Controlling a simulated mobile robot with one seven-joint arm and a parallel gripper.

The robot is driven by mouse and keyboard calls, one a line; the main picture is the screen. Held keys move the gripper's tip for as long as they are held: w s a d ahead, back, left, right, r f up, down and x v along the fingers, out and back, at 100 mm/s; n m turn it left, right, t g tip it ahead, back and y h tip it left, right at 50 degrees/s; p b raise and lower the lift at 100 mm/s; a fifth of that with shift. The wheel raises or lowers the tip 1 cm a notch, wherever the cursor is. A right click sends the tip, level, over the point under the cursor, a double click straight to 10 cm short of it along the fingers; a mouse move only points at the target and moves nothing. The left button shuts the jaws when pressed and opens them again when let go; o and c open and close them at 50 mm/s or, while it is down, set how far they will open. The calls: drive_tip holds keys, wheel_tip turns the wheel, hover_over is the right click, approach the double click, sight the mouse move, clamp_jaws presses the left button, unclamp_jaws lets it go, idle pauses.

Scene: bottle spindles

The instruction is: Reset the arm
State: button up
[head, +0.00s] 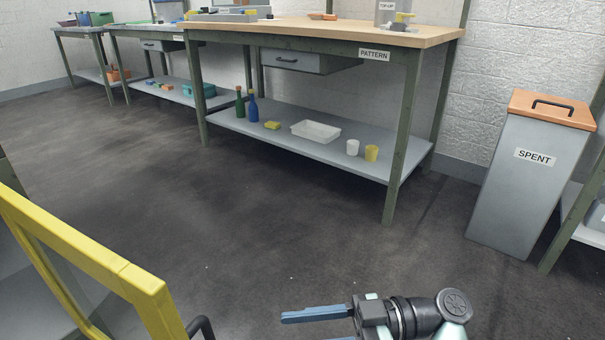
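My gripper (300,317) shows at the bottom edge of the head view, low over the dark floor. One long blue finger points left from the dark wrist. The other finger is mostly cut off by the frame's lower edge, so the gap between them cannot be judged. I see nothing held along the visible finger. The rest of my arm is largely out of view.
A workbench labelled PATTERN (430,34) stands ahead, with bottles, a white tray (316,131) and cups on its lower shelf. A grey SPENT bin (522,190) stands right. A yellow frame (85,254) is close at left. The middle floor is clear.

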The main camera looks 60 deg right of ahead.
idle(0.4)
drive_tip(key=w+a+r+m+h+p, duration=0.2)
drive_tip(key=w+a+r+h+p, duration=0.15)
drive_tip(key=w+r, duration=0.5)
drive_tip(key=w+a+r+m+h+p, duration=0.2)
drive_tip(key=w+a+r+h+p, duration=0.3)
drive_tip(key=w, duration=0.6)
drive_tip(key=w+a+r+t+h, duration=0.1)
drive_tip(key=w+r, duration=0.1)
drive_tip(key=r, duration=0.4)
drive_tip(key=w+a+r+t, duration=0.1)
drive_tip(key=w+a+r, duration=0.1)
drive_tip(key=r, duration=0.4)
drive_tip(key=s+a+r+m+t+h+p, duration=0.1)
drive_tip(key=a+r+t, duration=0.25)
drive_tip(key=r, duration=0.55)
drive_tip(key=s+a+r+m+t+h+p, duration=0.15)
drive_tip(key=a+r, duration=0.25)
drive_tip(key=r, duration=0.4)
drive_tip(key=s+a+r+m+t+p, duration=0.15)
drive_tip(key=s+a+r+t, duration=0.25)
drive_tip(key=s+r, duration=0.45)
drive_tip(key=s+a+r+t+p, duration=0.3)
drive_tip(key=s+a+r, duration=0.15)
drive_tip(key=r, duration=0.65)
wheel_tip(320, 180, up, 35)
drive_tip(key=p, duration=3.6)
drive_tip(key=shift+w+d, duration=0.25)
drive_tip(key=shift+w, duration=0.1)
